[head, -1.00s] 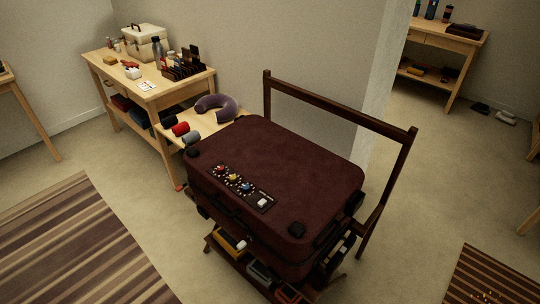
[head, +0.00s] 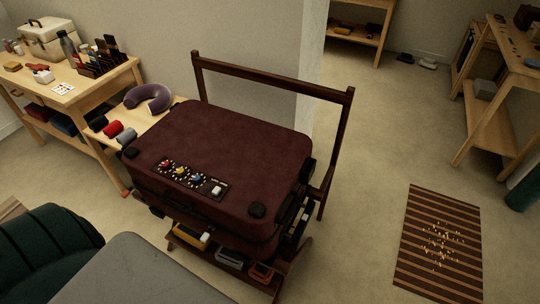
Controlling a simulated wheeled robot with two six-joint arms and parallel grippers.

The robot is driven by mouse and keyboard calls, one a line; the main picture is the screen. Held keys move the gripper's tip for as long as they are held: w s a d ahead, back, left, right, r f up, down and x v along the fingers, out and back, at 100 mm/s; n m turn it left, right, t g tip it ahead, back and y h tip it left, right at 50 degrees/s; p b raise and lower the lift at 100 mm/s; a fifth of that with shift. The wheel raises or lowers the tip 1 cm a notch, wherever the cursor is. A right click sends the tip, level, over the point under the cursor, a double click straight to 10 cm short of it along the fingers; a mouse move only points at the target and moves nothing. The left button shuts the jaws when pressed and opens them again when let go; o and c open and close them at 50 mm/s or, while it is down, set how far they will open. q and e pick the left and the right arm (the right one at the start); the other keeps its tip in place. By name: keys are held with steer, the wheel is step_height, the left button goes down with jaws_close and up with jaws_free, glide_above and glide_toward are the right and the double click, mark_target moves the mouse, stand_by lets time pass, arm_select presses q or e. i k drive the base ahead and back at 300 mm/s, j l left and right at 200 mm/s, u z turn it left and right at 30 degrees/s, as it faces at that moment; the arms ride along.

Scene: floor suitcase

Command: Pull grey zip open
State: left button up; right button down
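A closed dark maroon suitcase (head: 230,143) lies flat on a low wooden stand (head: 325,185) in the middle of the head view. Its lid carries a black panel (head: 190,178) with red, yellow and blue knobs and a white piece. A zip seam seems to run around its side, but I cannot make out a grey zip pull. Neither of my grippers is in view.
A wooden table (head: 75,85) with a case and bottles stands at the left. A neck pillow (head: 148,97) lies beside the suitcase. A dark green padded seat (head: 45,250) and a grey surface (head: 130,270) fill the lower left. Floor is clear right, before a striped mat (head: 440,243).

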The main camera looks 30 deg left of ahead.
mark_target(205, 237)
steer(key=j+z, duration=0.2)
steer(key=j, duration=0.25)
steer(key=k+j+z, duration=0.1)
steer(key=j+z, duration=0.15)
steer(key=j, duration=0.2)
steer(key=k+j+z, duration=0.2)
steer(key=j, duration=0.25)
steer(key=j+z, duration=0.25)
steer(key=j, duration=0.2)
steer(key=k+j+z, duration=0.2)
steer(key=j, duration=0.15)
steer(key=k+j+z, duration=0.2)
steer(key=j, duration=0.2)
steer(key=k+j, duration=0.25)
steer(key=j, duration=0.2)
steer(key=k+j, duration=0.3)
steer(key=j, duration=0.15)
steer(key=k+j, duration=0.25)
steer(key=j, duration=0.2)
steer(key=k+j, duration=0.25)
steer(key=j, duration=0.2)
steer(key=z, duration=0.05)
